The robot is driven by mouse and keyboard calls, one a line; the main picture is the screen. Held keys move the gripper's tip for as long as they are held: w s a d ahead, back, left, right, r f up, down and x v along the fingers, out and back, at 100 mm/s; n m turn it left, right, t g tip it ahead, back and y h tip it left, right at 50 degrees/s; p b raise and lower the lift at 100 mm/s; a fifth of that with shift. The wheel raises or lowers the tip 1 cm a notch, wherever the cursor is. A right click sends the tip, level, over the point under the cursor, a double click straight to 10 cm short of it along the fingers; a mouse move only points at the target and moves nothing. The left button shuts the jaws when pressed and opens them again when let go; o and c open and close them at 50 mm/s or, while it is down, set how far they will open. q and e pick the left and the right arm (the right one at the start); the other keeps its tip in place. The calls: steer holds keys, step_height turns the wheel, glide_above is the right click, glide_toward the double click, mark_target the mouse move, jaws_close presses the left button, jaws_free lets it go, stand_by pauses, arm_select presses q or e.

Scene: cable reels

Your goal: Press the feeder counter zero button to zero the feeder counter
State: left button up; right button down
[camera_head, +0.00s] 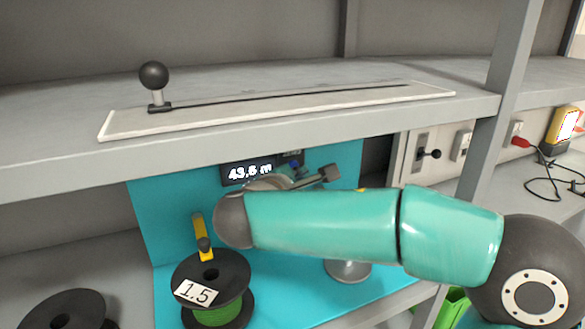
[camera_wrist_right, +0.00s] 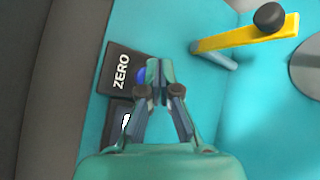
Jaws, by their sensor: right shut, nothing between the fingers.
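The feeder counter display (camera_head: 247,171) reads about 43.6 m on the teal panel, under the shelf. Beside it, the dark ZERO plate (camera_wrist_right: 121,70) shows clearly in the right wrist view, with a blue button (camera_wrist_right: 141,76) on it. The button also shows small in the head view (camera_head: 294,164). My right gripper (camera_wrist_right: 159,76) is shut and empty. Its fingertips lie at the button's right edge in the wrist view and cover part of it. I cannot tell whether they touch it. In the head view my right arm hides much of the gripper. My left gripper is not in view.
A shelf (camera_head: 300,130) with a black-knobbed slider (camera_head: 154,76) overhangs the panel. A yellow lever (camera_wrist_right: 245,35) with a black knob stands close to the gripper. A green cable reel (camera_head: 212,285) labelled 1.5 sits below, near another yellow lever (camera_head: 200,235).

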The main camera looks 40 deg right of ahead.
steer(key=shift+w, duration=0.1)
steer(key=shift+w+d, duration=0.15)
steer(key=shift+w, duration=0.1)
steer(key=shift+w+d, duration=0.1)
steer(key=shift+w, duration=0.3)
stand_by(0.8)
steer(key=shift+s, duration=0.15)
steer(key=shift+s+a, duration=0.25)
steer(key=shift+s, duration=0.4)
steer(key=shift+s+a+b, duration=0.25)
steer(key=shift+s+b, duration=0.05)
steer(key=shift+s, duration=0.5)
steer(key=shift+s+a+b, duration=0.25)
steer(key=shift+s+b, duration=0.05)
steer(key=shift+s, duration=0.5)
steer(key=shift+s+a+b, duration=0.25)
steer(key=shift+s+b, duration=0.05)
steer(key=shift+s, duration=0.5)
